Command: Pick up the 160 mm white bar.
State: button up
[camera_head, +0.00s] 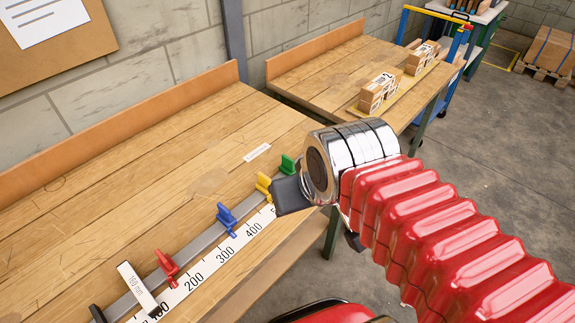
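The white bar (137,287) marked "160 mm" is at the lower left of the body camera view. It lies across the grey rail (197,242) on the near workbench, slanting over the scale. My gripper (293,195) is at the centre, at the end of my red bellows arm, above the bench's right end and well apart from the bar. A dark part of it shows beside the chrome wrist. Its fingertips cannot be made out clearly, so I cannot tell whether it is open or shut.
Red (166,268), blue (227,217), yellow (264,184) and green (287,164) stops stand along the rail. A white numbered scale (213,263) runs beside it. A small white label (257,152) lies behind. The bench top (130,180) behind the rail is mostly clear.

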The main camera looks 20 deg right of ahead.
aim_at(150, 304)
jog(key=u, duration=1.1)
jog(key=k, duration=0.95)
jog(key=u, duration=0.35)
jog(key=i, duration=1)
jog(key=z, duration=0.05)
